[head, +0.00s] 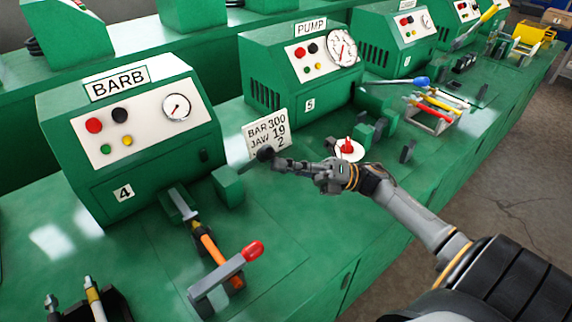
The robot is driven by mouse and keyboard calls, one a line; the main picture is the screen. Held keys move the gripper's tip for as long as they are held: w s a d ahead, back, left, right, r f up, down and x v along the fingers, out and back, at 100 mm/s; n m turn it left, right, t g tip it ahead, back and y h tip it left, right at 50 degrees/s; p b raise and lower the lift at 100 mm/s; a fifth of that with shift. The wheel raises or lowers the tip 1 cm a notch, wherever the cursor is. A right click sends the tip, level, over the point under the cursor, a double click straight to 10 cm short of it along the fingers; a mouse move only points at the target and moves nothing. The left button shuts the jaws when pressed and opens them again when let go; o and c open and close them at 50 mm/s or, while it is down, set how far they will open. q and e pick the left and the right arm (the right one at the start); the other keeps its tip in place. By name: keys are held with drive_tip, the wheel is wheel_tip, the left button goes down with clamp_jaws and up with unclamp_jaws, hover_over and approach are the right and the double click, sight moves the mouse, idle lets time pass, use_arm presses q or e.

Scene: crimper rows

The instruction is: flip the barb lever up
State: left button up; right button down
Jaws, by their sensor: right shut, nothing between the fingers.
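The green machine labelled BARB (122,86), with a 4 on its front, stands on the bench at the left. In front of its right side is a small green block (228,188). A short lever with a black knob (265,153) runs from this block, slanting up to the right. My right gripper (279,164) comes in from the right, shut and empty, with its fingertips right at the knob; I cannot tell whether they touch. My left gripper is not in view.
A sign (267,134) reading BAR 300, JAW 19 2 stands behind the knob. The PUMP machine (300,65) is further right. A white disc with a red top (347,148) and a rack of coloured-handled tools (432,112) lie beyond my right arm.

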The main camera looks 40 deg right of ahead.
drive_tip(key=w+r+m+h+p, duration=0.2)
drive_tip(key=w+r+m+p, duration=0.1)
drive_tip(key=w+m+p, duration=0.1)
drive_tip(key=w+a+r+m+h+p, duration=0.1)
drive_tip(key=w+r+m+h+p, duration=0.2)
drive_tip(key=w+p, duration=0.4)
drive_tip(key=shift+w+r+m+g+h, duration=0.3)
drive_tip(key=shift+w+r+m, duration=0.5)
drive_tip(key=shift+w+m, duration=0.35)
drive_tip(key=shift+d, duration=0.15)
